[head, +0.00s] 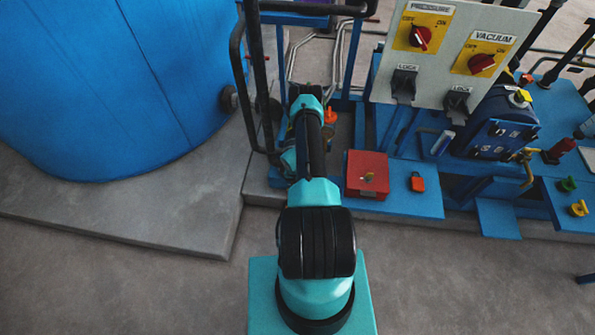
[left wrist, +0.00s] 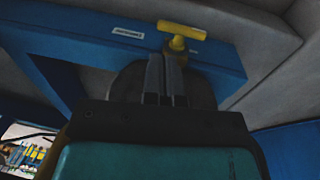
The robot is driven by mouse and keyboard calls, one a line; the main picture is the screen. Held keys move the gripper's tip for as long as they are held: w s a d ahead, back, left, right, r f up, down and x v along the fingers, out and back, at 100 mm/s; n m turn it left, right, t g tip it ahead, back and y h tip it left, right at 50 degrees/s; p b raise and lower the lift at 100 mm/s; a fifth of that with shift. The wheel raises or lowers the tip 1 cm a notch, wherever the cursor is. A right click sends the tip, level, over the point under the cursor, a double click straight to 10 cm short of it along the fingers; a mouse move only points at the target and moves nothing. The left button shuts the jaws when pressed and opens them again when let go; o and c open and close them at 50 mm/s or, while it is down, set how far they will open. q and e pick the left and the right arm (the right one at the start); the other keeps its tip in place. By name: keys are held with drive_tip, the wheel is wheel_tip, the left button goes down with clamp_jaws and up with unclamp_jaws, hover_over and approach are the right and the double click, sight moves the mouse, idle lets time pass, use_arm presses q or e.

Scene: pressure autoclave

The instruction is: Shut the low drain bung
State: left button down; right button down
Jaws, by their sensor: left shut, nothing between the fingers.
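A yellow T-shaped handle (left wrist: 188,36), probably the drain bung, shows in the left wrist view on a blue beam (left wrist: 90,42) with a small white label. Its crossbar is tilted, and its stem runs down behind my fingertips. My left gripper (left wrist: 166,60) is shut and empty, its two grey fingers side by side, pointing at the beam just below and left of the handle. I cannot tell whether they touch it. In the head view my arm reaches away toward the blue frame, and its fingers are hidden. My right gripper is not in view.
A big blue tank (head: 110,80) stands at left on a concrete slab. A black tubular rail (head: 238,75) rises beside my arm. A red box (head: 367,174) and an orange-red item (head: 417,182) sit right of it. A control panel (head: 445,50) stands behind. The front floor is clear.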

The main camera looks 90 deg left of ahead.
use_arm(q)
wheel_tip(320, 180, up, 9)
drive_tip(key=shift+s+r, duration=0.2)
drive_tip(key=shift+a, duration=0.1)
idle(0.5)
